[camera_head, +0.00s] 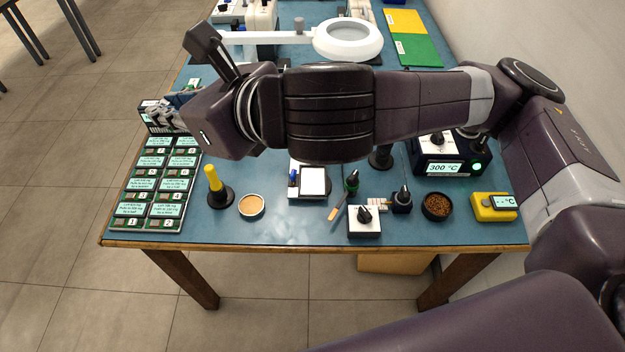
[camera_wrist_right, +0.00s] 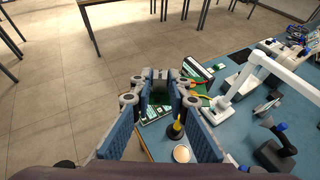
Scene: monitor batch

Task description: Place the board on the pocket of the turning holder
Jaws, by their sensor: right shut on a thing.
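My right gripper (camera_head: 172,113) reaches across the table to its left edge, over the far end of the panel of small labelled screens. In the right wrist view its blue-padded fingers (camera_wrist_right: 160,92) are closed on a small dark green piece, which looks like the board (camera_wrist_right: 160,98). The fingers hide most of it. I cannot pick out the turning holder or its pocket for certain; my right arm covers the middle of the table. My left gripper is not in view.
The labelled panel (camera_head: 158,182) lies at the table's left edge. A yellow-handled tool (camera_head: 212,179), a round tin (camera_head: 251,206), a white-topped device (camera_head: 313,182), a knob box (camera_head: 364,222) and a 300 °C station (camera_head: 447,168) stand nearby. A ring lamp (camera_head: 348,40) is behind.

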